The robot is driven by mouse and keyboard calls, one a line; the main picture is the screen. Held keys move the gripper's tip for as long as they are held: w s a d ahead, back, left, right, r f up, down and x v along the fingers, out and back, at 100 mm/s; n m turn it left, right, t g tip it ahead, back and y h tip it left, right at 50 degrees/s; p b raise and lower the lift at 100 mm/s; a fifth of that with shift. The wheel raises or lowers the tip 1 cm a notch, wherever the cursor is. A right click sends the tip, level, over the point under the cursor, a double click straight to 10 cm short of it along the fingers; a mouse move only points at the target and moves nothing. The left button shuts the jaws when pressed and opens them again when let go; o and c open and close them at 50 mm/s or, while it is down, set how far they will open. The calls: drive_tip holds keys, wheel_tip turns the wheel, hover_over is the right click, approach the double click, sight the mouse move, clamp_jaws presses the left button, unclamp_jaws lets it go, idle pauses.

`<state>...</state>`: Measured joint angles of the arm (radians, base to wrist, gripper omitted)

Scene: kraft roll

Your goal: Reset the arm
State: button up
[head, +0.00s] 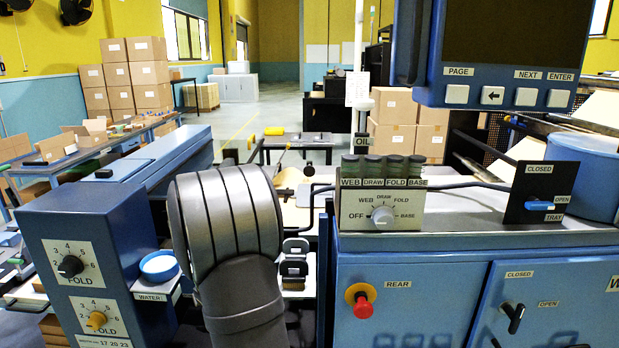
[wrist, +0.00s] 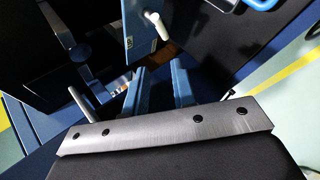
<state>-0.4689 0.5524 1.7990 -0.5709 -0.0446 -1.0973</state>
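My arm (head: 232,235) rises in the foreground of the head view as a thick dark grey link with a ribbed joint. My gripper (wrist: 160,88) is not visible in the head view. In the wrist view, two bluish fingers stand apart beyond a bolted metal plate, with nothing seen between them. Beyond the fingers are a blue panel with a white handle (wrist: 158,23) and dark surfaces.
A blue housing with fold knobs (head: 70,265) and a blue water cup (head: 160,266) stands close left of my arm. A blue cabinet with a selector knob (head: 383,215) and red button (head: 362,306) stands right. A screen panel (head: 515,45) overhangs upper right.

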drive_tip(key=x, duration=1.3)
drive_tip(key=shift+w+f, duration=0.25)
drive_tip(key=shift+a, duration=0.1)
drive_tip(key=shift+r, duration=0.1)
drive_tip(key=v, duration=1.5)
drive_tip(key=x, duration=1.6)
drive_tip(key=shift+w+f, duration=0.3)
drive_tip(key=shift+a, duration=0.1)
